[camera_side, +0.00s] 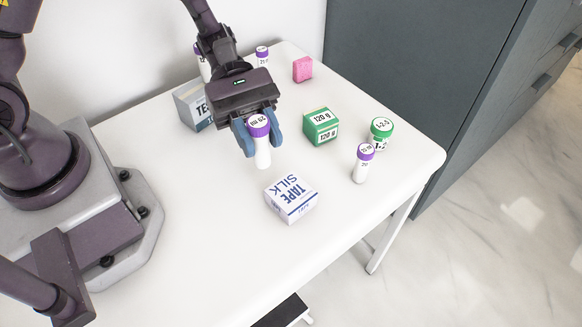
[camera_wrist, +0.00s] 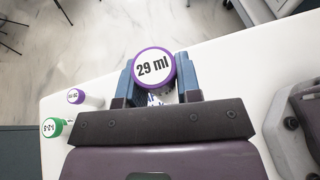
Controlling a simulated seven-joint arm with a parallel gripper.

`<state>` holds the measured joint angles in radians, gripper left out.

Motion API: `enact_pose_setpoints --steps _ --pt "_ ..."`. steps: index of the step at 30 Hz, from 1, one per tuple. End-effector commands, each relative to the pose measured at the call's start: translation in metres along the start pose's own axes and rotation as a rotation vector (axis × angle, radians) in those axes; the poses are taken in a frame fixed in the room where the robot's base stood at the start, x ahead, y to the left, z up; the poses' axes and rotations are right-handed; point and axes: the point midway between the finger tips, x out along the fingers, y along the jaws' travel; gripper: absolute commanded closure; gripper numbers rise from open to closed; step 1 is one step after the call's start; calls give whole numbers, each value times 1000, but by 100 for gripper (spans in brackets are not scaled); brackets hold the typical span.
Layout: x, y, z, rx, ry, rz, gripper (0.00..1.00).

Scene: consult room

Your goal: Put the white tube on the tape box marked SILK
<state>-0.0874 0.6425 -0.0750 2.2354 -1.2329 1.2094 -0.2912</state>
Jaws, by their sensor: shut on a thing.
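My gripper (camera_side: 259,137) is shut on a white tube (camera_side: 263,158) with a purple cap, held upright. In the wrist view the cap (camera_wrist: 155,67) reads "29 ml" between the fingers. The tape box marked SILK (camera_side: 291,198), white with blue print, lies on the table below and to the right of the held tube in the side view. The tube is apart from the box there. In the wrist view the tube and gripper hide most of the box.
A green box (camera_side: 321,126), a green-capped jar (camera_side: 380,134) and another purple-capped white tube (camera_side: 362,163) stand to the right. A pink block (camera_side: 303,69) and a grey box (camera_side: 193,107) are farther back. The white table (camera_side: 200,210) is clear left of the tape box.

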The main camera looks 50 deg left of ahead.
Motion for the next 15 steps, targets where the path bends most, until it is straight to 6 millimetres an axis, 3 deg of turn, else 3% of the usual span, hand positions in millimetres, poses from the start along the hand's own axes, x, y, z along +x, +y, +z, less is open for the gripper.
enact_pose_setpoints --steps 6,15 --pt "24 28 -33 -2 0 -3 91" --pt "37 44 -54 -4 0 -2 91"
